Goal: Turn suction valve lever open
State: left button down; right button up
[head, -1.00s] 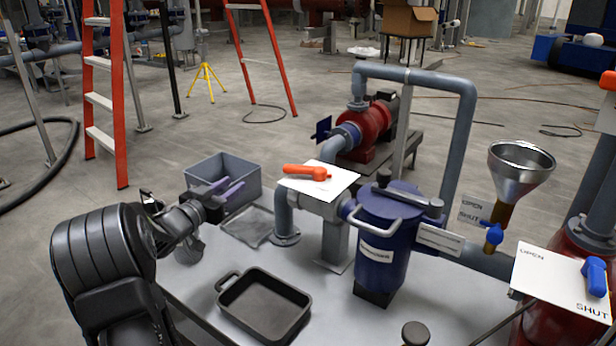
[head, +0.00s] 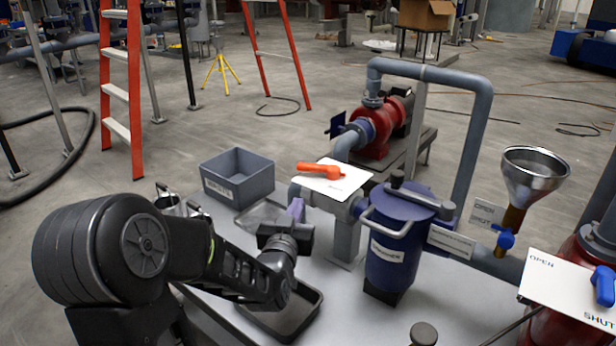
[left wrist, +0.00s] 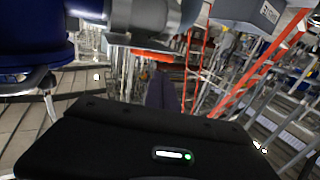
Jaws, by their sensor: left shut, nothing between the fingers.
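The orange valve lever (head: 321,171) lies across a white plate (head: 345,180) on top of the grey pipe valve, left of the blue strainer pot (head: 392,262). Its handle points left in the head view. An orange strip that looks like this lever (left wrist: 150,57) shows just beyond my fingers in the left wrist view. My left gripper (head: 297,208) is shut and empty, with purple fingers pointing up, below and left of the plate and apart from the lever. Its fingers also show in the left wrist view (left wrist: 163,93). My right gripper is not in view.
A grey bin (head: 237,177) stands left of the valve, and a black tray (head: 300,318) lies partly under my left arm. A funnel (head: 533,172) with a small blue valve stands right. A blue lever (head: 604,286) sits on an OPEN/SHUT plate (head: 560,290) at far right.

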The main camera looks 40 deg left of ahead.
aim_at(304, 169)
pick_arm(q)
jog(key=shift+w, duration=0.1)
jog(key=p+x, duration=0.1)
jog(key=x, duration=1.3)
jog(key=w+a+b, duration=0.1)
jog(key=b, duration=0.2)
jog(key=w+a+b, duration=0.1)
jog(key=b, duration=0.3)
jog(key=shift+a+f, duration=0.1)
jog(key=shift+a, duration=0.3)
jog(key=shift+r, duration=0.3)
